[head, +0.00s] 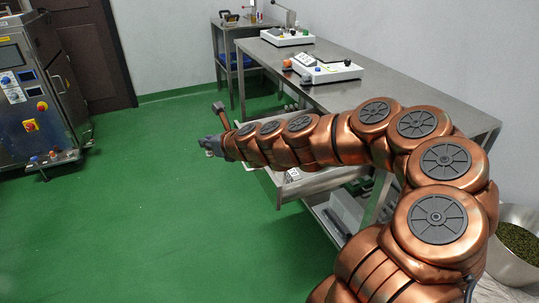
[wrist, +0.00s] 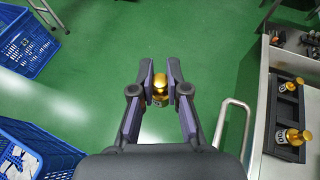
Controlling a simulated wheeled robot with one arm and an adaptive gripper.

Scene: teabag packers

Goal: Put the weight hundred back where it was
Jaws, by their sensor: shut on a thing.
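My gripper (wrist: 160,88) is shut on a small brass weight (wrist: 160,97) in the wrist view. The weight hangs over the green floor; its marking cannot be read. To the right, a dark weight tray (wrist: 288,112) lies in an open drawer. It holds brass weights, one near its upper part (wrist: 287,86) and a larger one lower down (wrist: 285,136). My gripper is left of the tray, apart from it. In the head view my gripper (head: 211,145) is at the far end of my arm, left of the bench; the weight cannot be made out there.
The drawer's front has a pale handle (wrist: 233,110) between my gripper and the tray. Blue crates (wrist: 25,45) stand at the left. A steel table (head: 410,90) carries white devices (head: 325,72). The green floor (head: 150,210) is open at left.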

